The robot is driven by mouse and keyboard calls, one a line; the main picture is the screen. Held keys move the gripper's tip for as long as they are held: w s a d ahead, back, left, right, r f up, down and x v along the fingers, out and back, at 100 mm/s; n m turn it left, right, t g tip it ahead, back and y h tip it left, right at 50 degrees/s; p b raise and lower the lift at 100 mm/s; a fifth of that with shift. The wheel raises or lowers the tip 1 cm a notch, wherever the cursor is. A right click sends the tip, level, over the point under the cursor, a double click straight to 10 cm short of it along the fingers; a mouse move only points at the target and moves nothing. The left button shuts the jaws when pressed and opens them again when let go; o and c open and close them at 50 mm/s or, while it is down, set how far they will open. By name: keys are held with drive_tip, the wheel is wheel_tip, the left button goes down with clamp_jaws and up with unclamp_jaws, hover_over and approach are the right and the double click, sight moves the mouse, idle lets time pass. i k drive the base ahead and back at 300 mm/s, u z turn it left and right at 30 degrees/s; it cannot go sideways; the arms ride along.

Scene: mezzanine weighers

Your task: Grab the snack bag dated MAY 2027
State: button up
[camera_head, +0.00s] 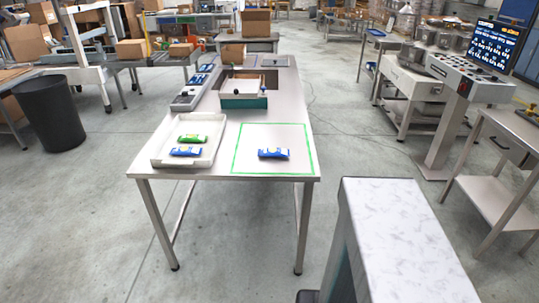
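Three small snack bags lie on the long steel table (225,175) in front of me. A green bag (192,138) and a blue bag (186,151) lie in a shallow whitish tray (161,159) at the table's near left, the green one behind the blue one. Another blue bag (273,154) lies on the bare tabletop inside a green outlined square. The bags are too small here for any printed date to be read. I cannot tell which one says MAY 2027. My gripper is not in view.
A box-like unit (243,101) and a long grey device (187,102) stand farther back on the table. A pale block (402,217) rises close at lower right. A console with a screen (496,46) stands right. A black bin (51,116) stands left.

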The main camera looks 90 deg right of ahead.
sight(273, 153)
drive_tip(key=u, duration=0.1)
drive_tip(key=k, duration=2.3)
drive_tip(key=z, duration=1.25)
drive_tip(key=i, duration=0.4)
drive_tip(key=u, duration=0.2)
